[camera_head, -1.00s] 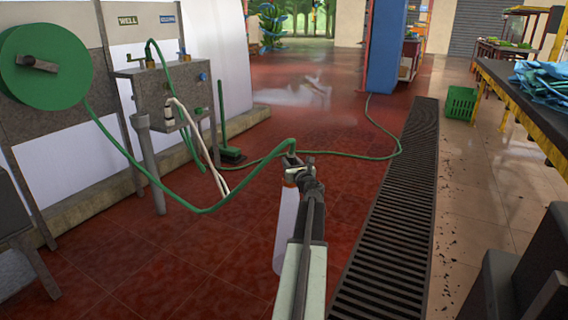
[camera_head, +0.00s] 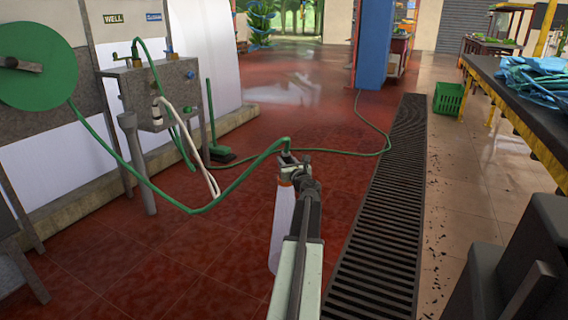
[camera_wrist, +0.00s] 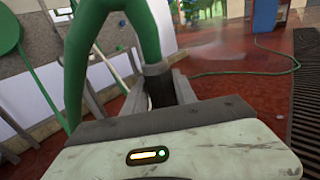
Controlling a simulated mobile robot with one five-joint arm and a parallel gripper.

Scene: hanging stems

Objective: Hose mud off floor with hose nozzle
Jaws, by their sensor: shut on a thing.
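My gripper (camera_head: 294,172) is held out over the red floor (camera_head: 215,255). In the wrist view its jaws (camera_wrist: 163,82) are shut on the dark hose nozzle (camera_wrist: 157,88). The green hose (camera_head: 235,178) runs from the nozzle in a raised loop to the left; it fills the upper middle of the wrist view (camera_wrist: 86,45). A pale mist of spray (camera_head: 288,92) hangs low over the far floor. Dark specks (camera_head: 436,238) lie on the beige tiles right of the drain. I cannot clearly tell mud from wet sheen on the red floor.
A long drain grate (camera_head: 385,225) runs along the right. A hose reel (camera_head: 38,65) and wash stand (camera_head: 150,95) are at the left, with a green broom (camera_head: 219,151). A blue pillar (camera_head: 374,45), green crate (camera_head: 449,98) and dark table (camera_head: 530,100) stand farther right.

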